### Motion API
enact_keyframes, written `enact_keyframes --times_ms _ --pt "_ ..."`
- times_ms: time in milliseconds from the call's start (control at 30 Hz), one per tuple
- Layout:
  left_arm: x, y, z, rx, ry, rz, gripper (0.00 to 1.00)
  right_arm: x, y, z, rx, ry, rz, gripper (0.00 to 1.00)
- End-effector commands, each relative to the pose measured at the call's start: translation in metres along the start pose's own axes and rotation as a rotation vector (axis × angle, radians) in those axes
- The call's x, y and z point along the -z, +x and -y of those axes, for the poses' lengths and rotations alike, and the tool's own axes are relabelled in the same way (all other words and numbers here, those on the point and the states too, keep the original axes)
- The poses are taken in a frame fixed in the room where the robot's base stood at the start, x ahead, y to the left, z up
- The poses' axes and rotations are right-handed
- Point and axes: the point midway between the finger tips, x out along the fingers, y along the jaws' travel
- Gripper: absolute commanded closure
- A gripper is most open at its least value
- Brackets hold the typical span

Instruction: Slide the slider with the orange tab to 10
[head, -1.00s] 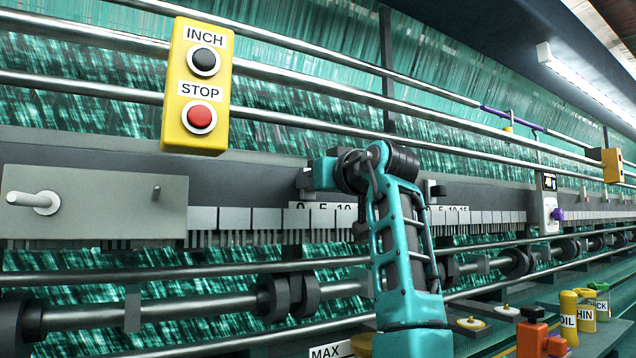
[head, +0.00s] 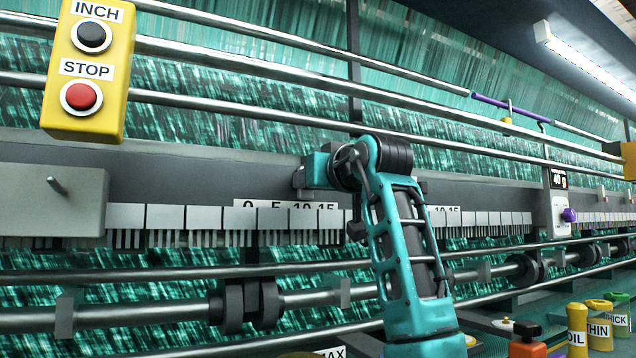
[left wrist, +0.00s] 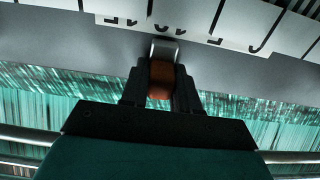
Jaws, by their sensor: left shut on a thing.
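The slider with the orange tab (left wrist: 160,82) is between the fingers of my left gripper (left wrist: 160,92), which is shut on it. A silver metal piece (left wrist: 165,49) shows beyond the tab, reaching toward the scale, whose numbers are upside down and partly cut off. In the head view my left gripper (head: 300,180) is against the grey beam, roughly above the 10 of the scale strip (head: 286,204) marked 0, 5, 10, 15. The tab is hidden there, so its exact mark cannot be told. My right gripper is not in view.
A yellow INCH/STOP box (head: 112,105) hangs at the upper left. Metal rails (head: 235,107) run across in front of the netting. A white device with a display (head: 559,205) is on the right. Yellow cans (head: 598,333) and an orange item (head: 527,349) stand at the lower right.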

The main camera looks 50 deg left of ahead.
Motion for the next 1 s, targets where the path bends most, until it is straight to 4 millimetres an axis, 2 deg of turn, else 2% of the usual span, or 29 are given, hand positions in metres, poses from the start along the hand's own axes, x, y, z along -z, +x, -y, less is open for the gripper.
enact_keyframes --times_ms 267,300,500,800,867,1000 --pt "0.001 0.0 0.0 -0.001 0.0 -0.003 1.0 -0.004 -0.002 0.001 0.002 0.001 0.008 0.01" --pt "0.001 0.0 0.0 0.0 0.0 -0.002 0.68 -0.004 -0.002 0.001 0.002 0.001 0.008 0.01" --pt "0.0 0.0 0.0 0.0 0.0 -0.001 0.49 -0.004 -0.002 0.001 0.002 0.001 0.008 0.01" --pt "0.0 -0.003 0.0 0.0 0.0 0.0 0.49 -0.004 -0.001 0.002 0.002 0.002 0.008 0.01" --pt "-0.001 -0.008 0.0 0.0 0.0 0.0 0.49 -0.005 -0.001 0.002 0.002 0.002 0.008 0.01" --pt "-0.002 -0.031 -0.001 -0.003 -0.001 -0.001 0.49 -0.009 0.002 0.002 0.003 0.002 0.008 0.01"
